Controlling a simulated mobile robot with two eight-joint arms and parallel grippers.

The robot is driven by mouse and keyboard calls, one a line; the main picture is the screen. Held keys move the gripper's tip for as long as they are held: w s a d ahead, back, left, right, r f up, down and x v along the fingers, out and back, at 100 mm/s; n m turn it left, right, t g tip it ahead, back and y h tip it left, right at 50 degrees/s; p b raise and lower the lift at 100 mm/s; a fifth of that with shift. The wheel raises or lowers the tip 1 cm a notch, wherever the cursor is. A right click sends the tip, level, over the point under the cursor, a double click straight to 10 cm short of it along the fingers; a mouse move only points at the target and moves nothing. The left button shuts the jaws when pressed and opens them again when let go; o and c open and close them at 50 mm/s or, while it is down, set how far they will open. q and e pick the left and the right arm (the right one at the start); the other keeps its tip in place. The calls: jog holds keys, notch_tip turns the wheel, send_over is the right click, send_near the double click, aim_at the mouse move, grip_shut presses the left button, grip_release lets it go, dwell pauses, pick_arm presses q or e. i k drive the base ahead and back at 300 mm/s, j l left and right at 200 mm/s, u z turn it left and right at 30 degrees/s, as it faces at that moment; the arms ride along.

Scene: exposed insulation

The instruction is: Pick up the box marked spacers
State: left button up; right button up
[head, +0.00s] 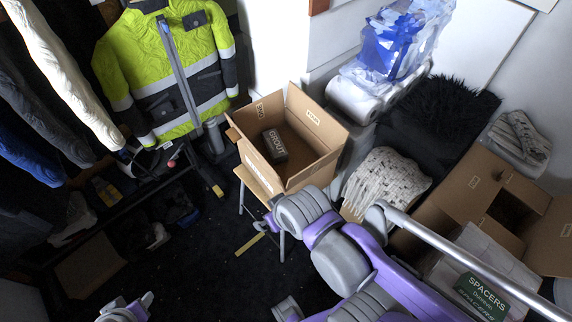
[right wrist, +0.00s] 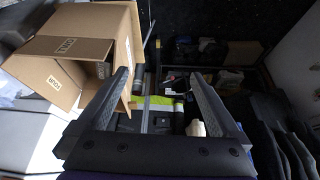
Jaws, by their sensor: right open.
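The box marked spacers (head: 482,297) is at the lower right of the head view, a pale box with a dark green label reading SPACERS. My right arm crosses in front of it and hides part of it. My right gripper (right wrist: 160,80) is open and empty in the right wrist view, pointing toward the yellow jacket and the rack, away from the spacers box. The spacers box does not show in the right wrist view.
An open carton (head: 330,130) holding a dark grout box (head: 274,146) stands on a stool beside my right arm; the carton also shows in the right wrist view (right wrist: 90,55). Another open carton (head: 470,185) is behind the spacers box. Clothes and a low rack line the left side.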

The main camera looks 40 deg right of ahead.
aim_at(485, 301)
jog(key=z, duration=3.8)
jog(key=k, duration=0.1)
jog(key=k+j+u, duration=0.1)
jog(key=k+u, duration=0.4)
jog(key=u, duration=1.8)
jog(key=l+u, duration=0.15)
jog(key=u, duration=0.25)
jog(key=k+l+u, duration=0.15)
jog(key=u, duration=0.2)
jog(key=k+l+u, duration=0.1)
jog(key=u, duration=0.3)
jog(key=k+l, duration=0.75)
